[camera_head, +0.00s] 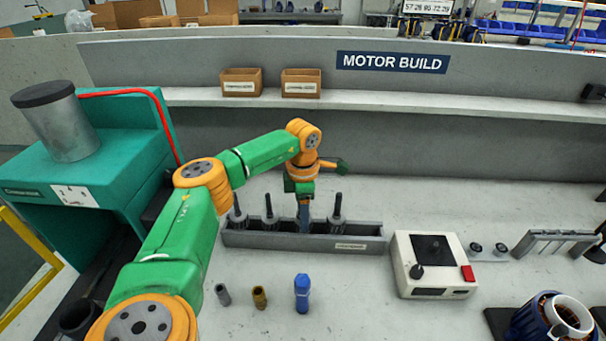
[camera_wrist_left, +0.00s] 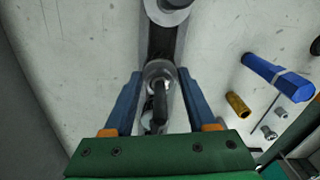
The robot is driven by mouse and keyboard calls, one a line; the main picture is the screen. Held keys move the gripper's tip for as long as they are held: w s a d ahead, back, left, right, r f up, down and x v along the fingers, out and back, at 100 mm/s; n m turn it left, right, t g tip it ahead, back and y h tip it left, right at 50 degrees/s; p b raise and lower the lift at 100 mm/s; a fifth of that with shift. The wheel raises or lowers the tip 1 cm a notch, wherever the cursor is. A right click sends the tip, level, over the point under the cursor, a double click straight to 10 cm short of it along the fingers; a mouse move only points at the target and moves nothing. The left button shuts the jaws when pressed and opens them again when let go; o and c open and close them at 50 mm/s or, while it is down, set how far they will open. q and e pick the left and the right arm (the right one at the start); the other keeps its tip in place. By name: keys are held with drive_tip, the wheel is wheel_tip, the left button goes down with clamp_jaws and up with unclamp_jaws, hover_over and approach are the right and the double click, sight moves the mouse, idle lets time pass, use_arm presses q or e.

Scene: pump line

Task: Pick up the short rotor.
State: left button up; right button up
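A grey rack (camera_head: 290,242) on the bench holds several upright dark rotors: one at the left end (camera_head: 238,214), one beside it (camera_head: 269,213) and one to the right (camera_head: 337,212). My left gripper (camera_head: 304,222) points down at the rack between the second rotor and the right one, hiding what is under it. In the left wrist view my left gripper (camera_wrist_left: 160,77) has its blue fingers spread on either side of a rotor (camera_wrist_left: 158,74). Contact with that rotor cannot be made out. Which rotor is the short one is not clear. My right gripper is not in view.
A green machine (camera_head: 110,150) is at the left. The bench behind the rack is clear.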

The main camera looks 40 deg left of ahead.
use_arm(q)
clamp_jaws()
drive_tip(key=shift+w, duration=0.1)
drive_tip(key=shift+r+b, duration=0.35)
drive_tip(key=shift+r, duration=0.3)
drive_tip(key=s+d+r, duration=0.9)
drive_tip(key=s+r, duration=0.1)
drive_tip(key=r, duration=0.1)
drive_tip(key=shift+s+r, duration=0.35)
drive_tip(key=shift+r, duration=0.05)
